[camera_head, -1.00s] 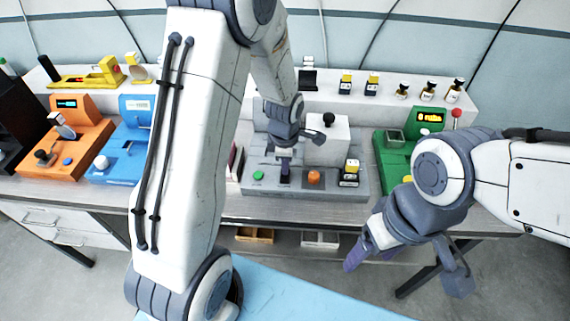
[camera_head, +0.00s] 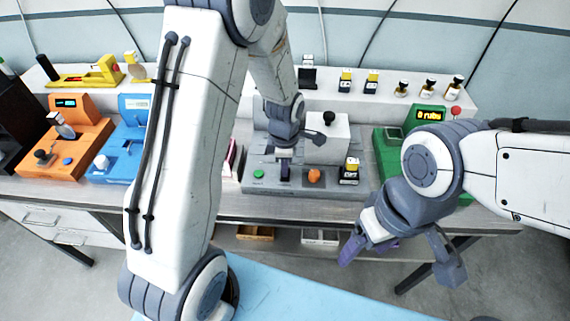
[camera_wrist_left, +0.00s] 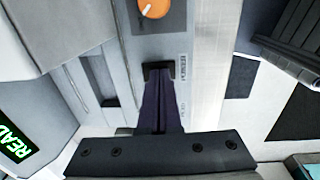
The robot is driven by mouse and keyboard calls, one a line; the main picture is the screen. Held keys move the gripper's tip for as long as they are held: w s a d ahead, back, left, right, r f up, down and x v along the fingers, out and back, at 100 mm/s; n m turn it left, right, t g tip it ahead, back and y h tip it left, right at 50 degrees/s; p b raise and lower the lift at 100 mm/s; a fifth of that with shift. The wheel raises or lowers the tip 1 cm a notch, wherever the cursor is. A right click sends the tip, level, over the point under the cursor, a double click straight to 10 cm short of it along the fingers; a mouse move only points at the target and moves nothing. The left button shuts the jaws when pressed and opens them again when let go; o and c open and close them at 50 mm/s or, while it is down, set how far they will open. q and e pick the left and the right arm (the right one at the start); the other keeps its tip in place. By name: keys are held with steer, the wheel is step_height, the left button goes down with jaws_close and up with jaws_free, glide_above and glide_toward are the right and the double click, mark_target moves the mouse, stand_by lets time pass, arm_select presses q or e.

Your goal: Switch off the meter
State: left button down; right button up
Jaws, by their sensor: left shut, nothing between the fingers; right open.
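The grey module (camera_head: 330,189) stands at the middle of the bench, with a green button (camera_head: 258,174), an orange knob (camera_head: 314,176) and a white box (camera_head: 328,148). I cannot tell for sure that it is the meter. My left gripper (camera_head: 284,170) points down over its front, between button and knob. In the left wrist view its fingers (camera_wrist_left: 160,78) are shut and empty, with their tips at a small dark part, contact unclear. The orange knob (camera_wrist_left: 154,8) shows just beyond, and a green lettered display (camera_wrist_left: 14,143) at left. My right gripper (camera_head: 400,255) is open, in front of the bench.
An orange module (camera_head: 85,150) and a blue module (camera_head: 125,145) stand at left. A green module (camera_head: 390,155) with a lit display (camera_head: 430,115) stands at right, partly behind my right arm. A small dark-and-yellow block (camera_head: 350,171) sits right of the knob. Bottles line the back shelf.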

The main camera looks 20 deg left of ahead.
arm_select(q)
steer(key=shift+s, duration=0.1)
steer(key=r+p, duration=0.1)
steer(key=r, duration=0.1)
steer(key=r+p, duration=0.2)
steer(key=shift+s+d+r, duration=0.1)
steer(key=shift+s+r, duration=0.1)
step_height(320, 180, up, 10)
steer(key=s+b, duration=0.1)
steer(key=shift+s+d+f, duration=0.15)
steer(key=shift+f, duration=0.05)
steer(key=shift+b, duration=0.3)
steer(key=w+b, duration=0.1)
steer(key=b, duration=0.6)
steer(key=shift+w+d, duration=0.1)
steer(key=shift+w, duration=0.15)
